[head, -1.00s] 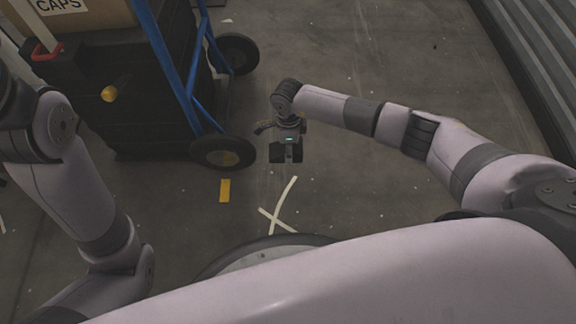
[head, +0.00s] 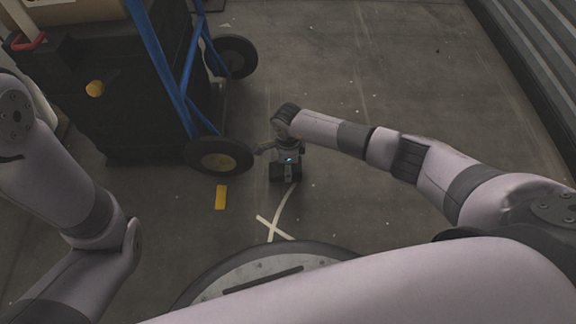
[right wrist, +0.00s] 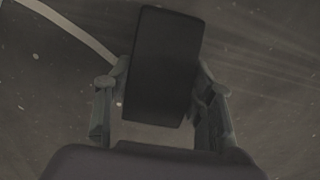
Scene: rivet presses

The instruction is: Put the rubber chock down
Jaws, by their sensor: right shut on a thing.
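The rubber chock (right wrist: 165,65) is a dark, blocky piece between the two fingers of my right gripper (right wrist: 162,95) in the right wrist view. The fingers sit on either side of it and the gripper is shut on it. In the head view my right gripper (head: 286,172) points down at the floor, with the dark chock (head: 278,173) partly hidden at its tip. I cannot tell whether the chock touches the floor. My left arm shows at the left, but its gripper is out of view.
A blue hand truck (head: 172,75) with black wheels (head: 220,157) stands left of my right gripper, by a dark cabinet (head: 150,110). A yellow floor mark (head: 221,197) and a pale taped cross (head: 273,229) lie nearer me. The floor to the right is clear.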

